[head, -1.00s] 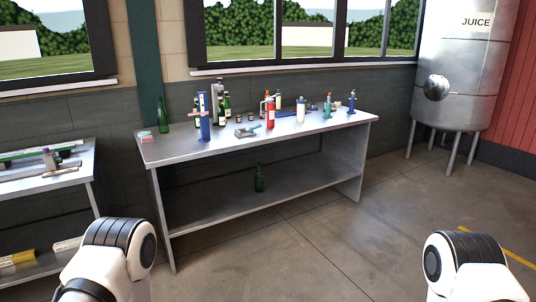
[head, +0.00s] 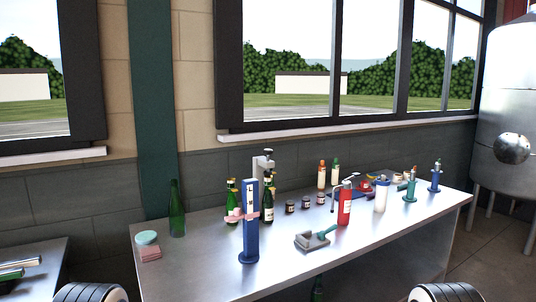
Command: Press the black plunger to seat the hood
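A tall blue upright tool (head: 250,236) with a pink crosspiece stands near the front left of the metal bench (head: 185,262). Behind it rises a grey stand with a dark top (head: 263,162). Dark green bottles with pale labels (head: 269,200) stand beside these. A teal upright tool (head: 410,188) and a smaller blue one (head: 436,178) stand at the bench's right end. I cannot make out for certain which part is the black plunger or the hood. Both my grippers are out of view; only white and black arm links show at the bottom edge.
A plain green bottle (head: 177,212), a pink block (head: 150,254) and a grey lever tool (head: 314,240) are on the bench. A red extinguisher-like bottle (head: 344,206) and a white bottle (head: 381,197) stand right of centre. A side table (head: 45,262) is at left.

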